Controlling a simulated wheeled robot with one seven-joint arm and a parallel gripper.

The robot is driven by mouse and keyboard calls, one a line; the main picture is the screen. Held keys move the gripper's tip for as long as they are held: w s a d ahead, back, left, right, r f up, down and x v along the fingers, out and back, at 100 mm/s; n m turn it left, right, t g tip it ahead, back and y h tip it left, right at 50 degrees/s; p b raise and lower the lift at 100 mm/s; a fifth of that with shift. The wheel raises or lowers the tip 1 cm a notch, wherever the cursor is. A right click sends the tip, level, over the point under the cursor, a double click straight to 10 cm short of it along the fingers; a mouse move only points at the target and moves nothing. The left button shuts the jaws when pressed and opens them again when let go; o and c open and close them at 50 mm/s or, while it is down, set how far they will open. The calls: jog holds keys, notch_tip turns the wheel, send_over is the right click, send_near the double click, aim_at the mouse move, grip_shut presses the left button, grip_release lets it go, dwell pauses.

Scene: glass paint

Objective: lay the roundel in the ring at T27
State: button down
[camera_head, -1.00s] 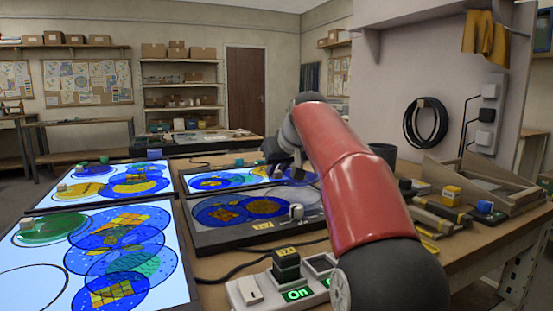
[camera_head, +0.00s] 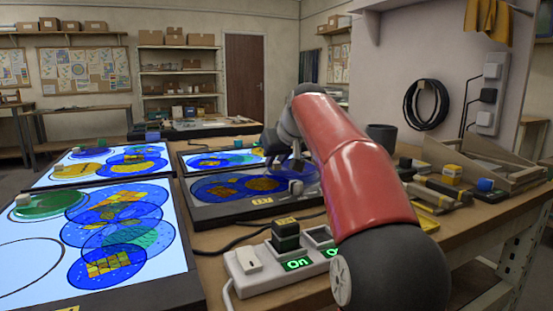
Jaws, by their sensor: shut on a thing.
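My gripper (camera_head: 278,152) is at the far end of my red arm, over the back part of the middle light panels, small and partly hidden by the arm. Its jaws are too small to make out clearly. A see-through blue disc (camera_head: 307,174) shows just below and right of it, partly behind my arm. I cannot tell whether this is the roundel in my jaws or one lying on the panel. An empty dark ring outline (camera_head: 58,246) is on the bright left panel (camera_head: 25,293). A yellow label (camera_head: 262,201) is on the front edge of the dim middle panel; I cannot read it surely.
Overlapping blue roundels (camera_head: 115,235) and a green roundel (camera_head: 50,206) lie on the left panel. A power strip (camera_head: 262,276) with cables is in front. A wooden tray (camera_head: 495,165) and small blocks (camera_head: 452,173) stand at right. Bare bench shows between panels and strip.

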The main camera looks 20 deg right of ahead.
jog(key=shift+f+b, duration=0.35)
jog(key=shift+f, duration=0.1)
jog(key=c, duration=1.2)
grip_release()
jog(key=v, duration=0.7)
jog(key=shift+s+r, duration=0.25)
jog(key=shift+s, duration=0.05)
